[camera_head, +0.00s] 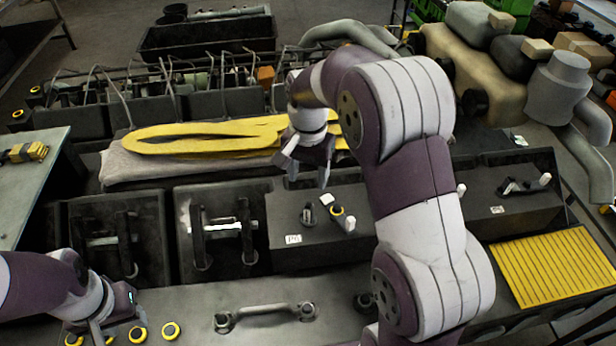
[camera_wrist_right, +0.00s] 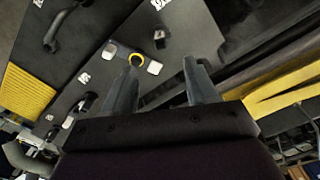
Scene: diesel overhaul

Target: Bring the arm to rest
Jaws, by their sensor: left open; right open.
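My right arm (camera_head: 415,190) rises from the bottom of the head view and bends over to the left. My right gripper (camera_head: 307,180) hangs above the back edge of the dark sloped panel, pointing down. In the right wrist view its two fingers (camera_wrist_right: 162,85) stand apart with nothing between them. My left gripper (camera_head: 100,332) is low at the left, over the front of the bench, near several yellow rings. Its fingertips are partly cut off by the lower picture edge, and it holds nothing that I can see.
A dark panel (camera_head: 285,222) with small fittings and a yellow ring (camera_head: 337,210) lies below my right gripper. Yellow looped straps (camera_head: 190,140) lie behind it. A metal handle (camera_head: 265,315) lies on the front bench. A yellow ribbed mat (camera_head: 555,265) is at the right.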

